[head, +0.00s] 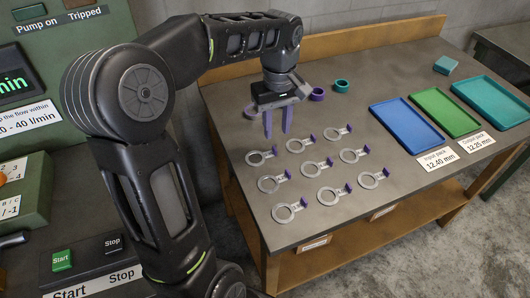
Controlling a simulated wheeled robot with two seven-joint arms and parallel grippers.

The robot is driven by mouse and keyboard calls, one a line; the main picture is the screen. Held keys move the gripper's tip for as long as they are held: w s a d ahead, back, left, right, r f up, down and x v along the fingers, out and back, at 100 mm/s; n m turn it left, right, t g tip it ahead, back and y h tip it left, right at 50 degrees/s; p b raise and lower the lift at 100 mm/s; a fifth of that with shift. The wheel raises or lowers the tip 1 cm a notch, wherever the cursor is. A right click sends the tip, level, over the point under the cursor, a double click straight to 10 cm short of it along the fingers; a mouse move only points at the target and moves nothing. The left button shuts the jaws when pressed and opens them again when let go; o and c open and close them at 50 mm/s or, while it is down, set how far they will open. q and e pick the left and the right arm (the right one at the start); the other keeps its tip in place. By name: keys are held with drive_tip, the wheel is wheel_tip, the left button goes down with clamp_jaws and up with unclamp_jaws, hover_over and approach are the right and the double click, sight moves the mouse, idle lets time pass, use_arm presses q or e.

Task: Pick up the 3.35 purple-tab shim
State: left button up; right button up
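Several grey ring-shaped shims with purple tabs lie flat in a three-by-three grid on the workbench; one is the front shim (284,217), another the back-left shim (257,161). Their size markings are too small to read, so I cannot tell which is 3.35. My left gripper (278,134) points down with two purple fingers apart and nothing visible between them. It is above the bench near the back-left of the grid, apart from the shims as far as I can see. My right gripper is not in view.
A purple ring (317,95) and a teal ring (342,87) stand behind the grid. Blue (407,126), green (446,112) and teal (493,101) trays lie at the right, with a small teal block (446,66) behind. A wooden ledge (370,39) edges the bench's back.

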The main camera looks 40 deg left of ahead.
sight(275, 149)
use_arm(q)
drive_tip(key=shift+f, duration=1)
wheel_tip(275, 149, down, 5)
drive_tip(key=shift+a+f+p, duration=0.15)
drive_tip(key=shift+p, duration=0.2)
drive_tip(key=shift+c, duration=0.2)
clamp_jaws()
